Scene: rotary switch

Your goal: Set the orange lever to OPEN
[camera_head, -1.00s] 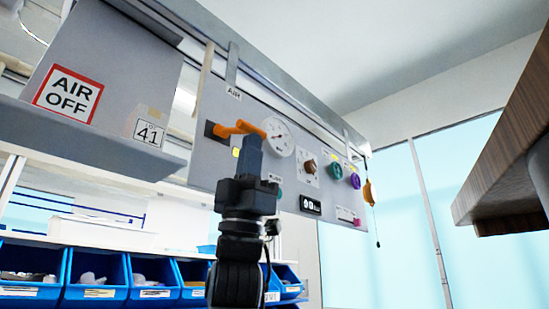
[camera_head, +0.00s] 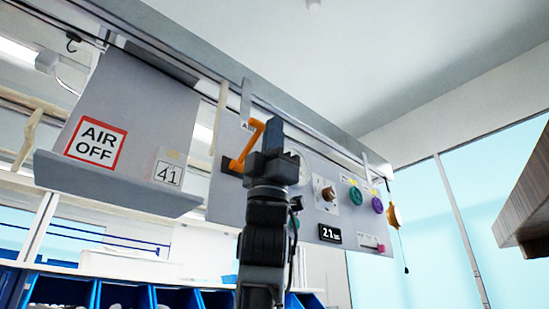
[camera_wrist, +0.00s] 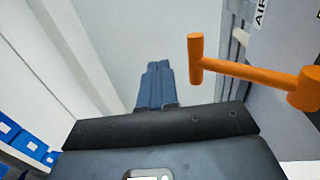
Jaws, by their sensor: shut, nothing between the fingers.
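The orange lever (camera_head: 246,146) is on the grey panel (camera_head: 228,195). In the head view it slants up to the right from its hub. In the wrist view the lever (camera_wrist: 250,73) runs from a hub at the right edge to a crosswise grip at its left end. My gripper (camera_head: 274,125) is in front of the panel, just right of the lever's upper end. In the wrist view my gripper's fingers (camera_wrist: 158,66) are together and empty, left of the grip with a small gap showing. Any lettering for the lever's positions is hidden or unreadable.
The panel also carries a partly hidden gauge (camera_head: 303,168), a brown knob (camera_head: 328,194), a green knob (camera_head: 355,195), a purple knob (camera_head: 377,205) and a display (camera_head: 330,234) reading about 2.1. An AIR OFF sign (camera_head: 96,145) hangs left. Blue bins (camera_head: 125,296) stand below.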

